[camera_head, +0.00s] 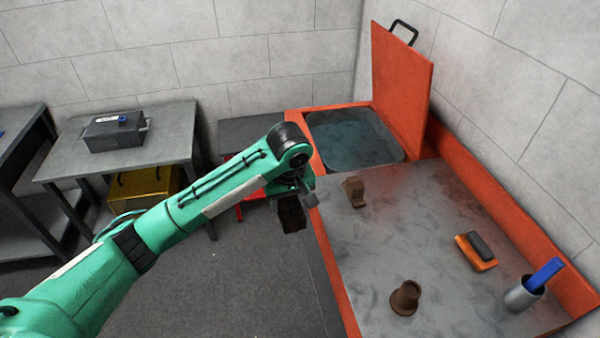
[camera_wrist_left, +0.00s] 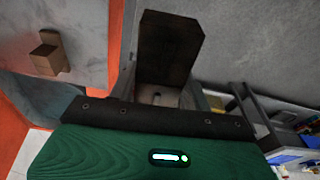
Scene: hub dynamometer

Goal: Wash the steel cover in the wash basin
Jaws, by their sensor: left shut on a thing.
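My left gripper (camera_head: 302,192) is shut on a dark brown, grimy, box-like piece, which I take to be the steel cover (camera_head: 291,215). It hangs below the fingers in the air, left of the orange bench. In the left wrist view the cover (camera_wrist_left: 168,48) sticks out between the fingers (camera_wrist_left: 160,97), its surface dull and brown. The wash basin (camera_head: 350,137) is at the back of the bench, filled with dark bluish water. Its orange lid (camera_head: 402,80) stands open at the right. The gripper is in front and left of the basin. My right gripper is not in view.
On the grey bench top (camera_head: 400,230) stand a brown bracket (camera_head: 355,190), a brown flanged part (camera_head: 405,297), an orange brush (camera_head: 476,250) and a metal cup (camera_head: 524,293) with a blue handle. A grey table (camera_head: 165,160) with a dark box (camera_head: 114,131) is at left.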

